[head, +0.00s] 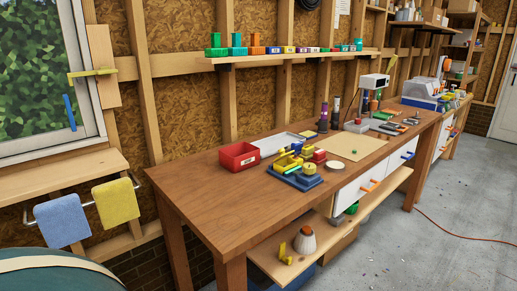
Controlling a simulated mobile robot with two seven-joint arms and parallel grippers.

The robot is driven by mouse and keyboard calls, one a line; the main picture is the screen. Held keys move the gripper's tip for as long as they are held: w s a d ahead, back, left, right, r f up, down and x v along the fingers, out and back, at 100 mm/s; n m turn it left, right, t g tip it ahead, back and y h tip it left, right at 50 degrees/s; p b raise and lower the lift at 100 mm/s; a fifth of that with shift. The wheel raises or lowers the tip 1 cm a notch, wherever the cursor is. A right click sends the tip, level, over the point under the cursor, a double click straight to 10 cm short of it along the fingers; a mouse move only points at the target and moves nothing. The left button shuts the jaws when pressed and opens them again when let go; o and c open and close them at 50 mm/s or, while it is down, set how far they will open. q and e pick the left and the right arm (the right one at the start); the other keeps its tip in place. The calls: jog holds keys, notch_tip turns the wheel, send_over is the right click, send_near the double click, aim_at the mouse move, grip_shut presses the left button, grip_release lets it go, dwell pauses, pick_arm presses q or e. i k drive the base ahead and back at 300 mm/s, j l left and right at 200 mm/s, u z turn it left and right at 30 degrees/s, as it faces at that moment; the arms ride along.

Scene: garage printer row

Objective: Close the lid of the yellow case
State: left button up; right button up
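No clearly recognisable yellow case shows in the head view. A small yellow box-like thing (287,163) stands among coloured parts on the wooden workbench. It is too small to tell whether it is the case, or whether it has a lid that is open. Neither of my grippers is in view.
A red bin (239,157) and a blue base (296,179) with yellow parts stand on the workbench (215,202). Its near left end is clear. A shelf (290,57) runs above. Open floor (400,245) lies right, crossed by an orange cable (450,231).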

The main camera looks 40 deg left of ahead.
aim_at(282, 151)
jog(key=i+l+u, duration=0.1)
jog(key=u, duration=0.3)
jog(key=i+l+u, duration=0.15)
jog(key=u, duration=0.25)
jog(key=i+l+u, duration=0.25)
jog(key=u, duration=0.15)
jog(key=i+l+u, duration=0.1)
jog(key=l, duration=0.2)
jog(key=i+l+u, duration=0.25)
jog(key=l, duration=0.45)
jog(key=i, duration=0.1)
